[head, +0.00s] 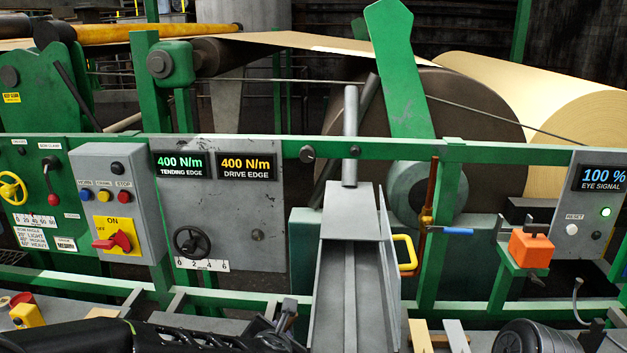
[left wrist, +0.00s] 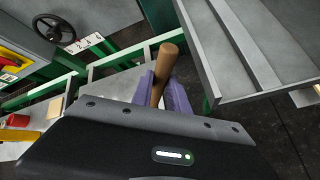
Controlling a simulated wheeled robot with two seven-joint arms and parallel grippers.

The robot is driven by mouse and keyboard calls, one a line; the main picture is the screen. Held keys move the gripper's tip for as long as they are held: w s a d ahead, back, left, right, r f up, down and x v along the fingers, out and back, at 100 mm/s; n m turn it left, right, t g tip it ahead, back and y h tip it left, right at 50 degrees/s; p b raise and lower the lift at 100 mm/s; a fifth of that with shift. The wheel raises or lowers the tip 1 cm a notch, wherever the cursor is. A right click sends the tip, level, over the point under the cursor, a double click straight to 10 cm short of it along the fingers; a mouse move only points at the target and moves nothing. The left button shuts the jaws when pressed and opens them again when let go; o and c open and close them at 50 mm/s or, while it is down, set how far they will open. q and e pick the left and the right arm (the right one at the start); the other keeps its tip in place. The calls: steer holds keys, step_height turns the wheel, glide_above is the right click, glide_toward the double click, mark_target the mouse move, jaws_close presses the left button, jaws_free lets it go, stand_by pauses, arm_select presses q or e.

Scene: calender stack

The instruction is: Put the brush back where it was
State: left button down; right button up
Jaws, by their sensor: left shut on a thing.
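My left gripper (left wrist: 160,92) is shut on a brown wooden handle (left wrist: 170,50), which I take to be the brush. In the left wrist view the handle stands up between two purple-grey finger pads, its rounded end tilted slightly right. The bristles are hidden behind the gripper body. In the head view my left arm comes in along the bottom left, and the gripper (head: 287,318) is small and dark there, just left of the grey metal chute. The brush cannot be made out clearly in that view. My right gripper is not in view.
The grey chute (head: 350,265) with raised side walls stands close right of my left gripper; it also shows in the left wrist view (left wrist: 215,50). A green rail (head: 450,150) crosses behind. A control box (head: 115,200), handwheel (head: 192,241) and orange block (head: 530,249) line the frame.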

arm_select(q)
steer(key=shift+f, duration=0.1)
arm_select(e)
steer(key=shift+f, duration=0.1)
arm_select(q)
steer(key=a, duration=1.3)
steer(key=shift+d, duration=0.1)
stand_by(1.0)
steer(key=s+d+r+m+h, duration=0.4)
steer(key=s+d+r, duration=0.1)
steer(key=s+d, duration=0.5)
steer(key=shift+s+d+r+m+g, duration=0.15)
steer(key=shift+s+d+m+g, duration=0.15)
steer(key=shift+d, duration=0.2)
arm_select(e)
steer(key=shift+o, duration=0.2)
